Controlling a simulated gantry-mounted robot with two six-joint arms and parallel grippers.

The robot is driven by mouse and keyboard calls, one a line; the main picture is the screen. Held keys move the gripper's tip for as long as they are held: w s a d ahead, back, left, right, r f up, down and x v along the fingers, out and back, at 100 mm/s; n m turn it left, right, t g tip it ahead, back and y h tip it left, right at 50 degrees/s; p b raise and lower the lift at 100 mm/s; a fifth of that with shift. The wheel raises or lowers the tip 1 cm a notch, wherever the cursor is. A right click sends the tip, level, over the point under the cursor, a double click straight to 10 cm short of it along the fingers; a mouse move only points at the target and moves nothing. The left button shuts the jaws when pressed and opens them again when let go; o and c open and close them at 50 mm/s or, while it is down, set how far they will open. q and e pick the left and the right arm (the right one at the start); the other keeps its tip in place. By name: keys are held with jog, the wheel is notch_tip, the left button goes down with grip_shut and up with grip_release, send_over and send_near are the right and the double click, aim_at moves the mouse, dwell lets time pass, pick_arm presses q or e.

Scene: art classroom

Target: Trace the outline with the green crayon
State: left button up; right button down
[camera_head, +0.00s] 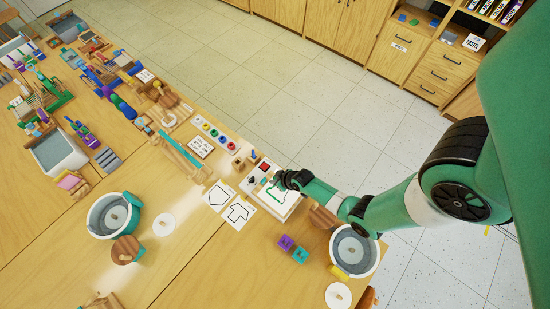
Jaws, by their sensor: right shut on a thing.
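My right gripper (281,182) reaches in from the right and is over a white sheet on a board (287,206) near the table's far edge. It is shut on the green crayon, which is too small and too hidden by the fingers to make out. The sheet bears an outline with green line along parts of it; the gripper covers its upper right part. Two more white cards with black outlines, a pentagon-like card (218,196) and a shirt- or arrow-like card (239,212), lie to the left. My left gripper is not in view.
A small tray (257,176) with a red block stands just behind the sheet. Purple and teal blocks (292,248) lie in front. A grey-filled bucket (354,252) stands at right, another (108,215) at left.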

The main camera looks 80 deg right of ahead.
notch_tip(320, 180, up, 4)
jog(key=p, duration=0.4)
dwell(0.3)
